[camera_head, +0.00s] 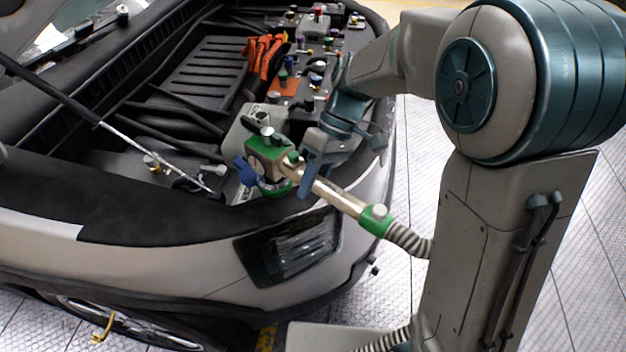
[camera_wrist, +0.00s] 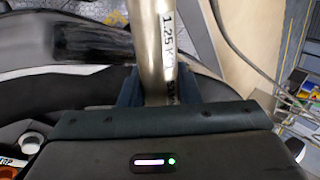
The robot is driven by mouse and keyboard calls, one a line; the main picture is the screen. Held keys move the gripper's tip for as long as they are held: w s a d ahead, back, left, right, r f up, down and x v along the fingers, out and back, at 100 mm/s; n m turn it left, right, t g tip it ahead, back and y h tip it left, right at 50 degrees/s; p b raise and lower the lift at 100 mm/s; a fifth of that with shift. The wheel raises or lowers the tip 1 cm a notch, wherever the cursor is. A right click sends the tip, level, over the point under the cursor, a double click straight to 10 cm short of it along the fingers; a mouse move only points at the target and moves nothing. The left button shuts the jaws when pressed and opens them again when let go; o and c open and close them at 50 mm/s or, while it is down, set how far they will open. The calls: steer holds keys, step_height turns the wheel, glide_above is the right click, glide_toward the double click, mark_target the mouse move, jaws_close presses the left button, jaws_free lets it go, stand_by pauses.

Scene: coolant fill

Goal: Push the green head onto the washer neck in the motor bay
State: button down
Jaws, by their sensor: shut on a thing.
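The green head (camera_head: 264,158) is a beige and green block with a green ring at its lower end. It is over the front corner of the open motor bay, with the ring pointing down. A beige metal tube (camera_head: 338,196) runs from it to a green collar and a grey hose. My gripper (camera_head: 308,180) is shut on this tube, just right of the head. The wrist view shows the tube (camera_wrist: 156,40) between my dark blue fingers (camera_wrist: 158,90). The washer neck is hidden under the head, so I cannot tell whether they touch. A blue part (camera_head: 243,170) shows at the head's left.
A pale reservoir (camera_head: 240,128) is just behind the head. A prop rod (camera_head: 150,150) slants across the bay at left. Orange cables (camera_head: 265,55) and several coloured caps are farther back. The bumper and headlight (camera_head: 290,250) are in front. The grey hose (camera_head: 408,240) trails right.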

steer(key=shift+f, duration=0.4)
steer(key=c, duration=1)
jaws_free()
steer(key=v, duration=1.4)
steer(key=shift+f, duration=0.1)
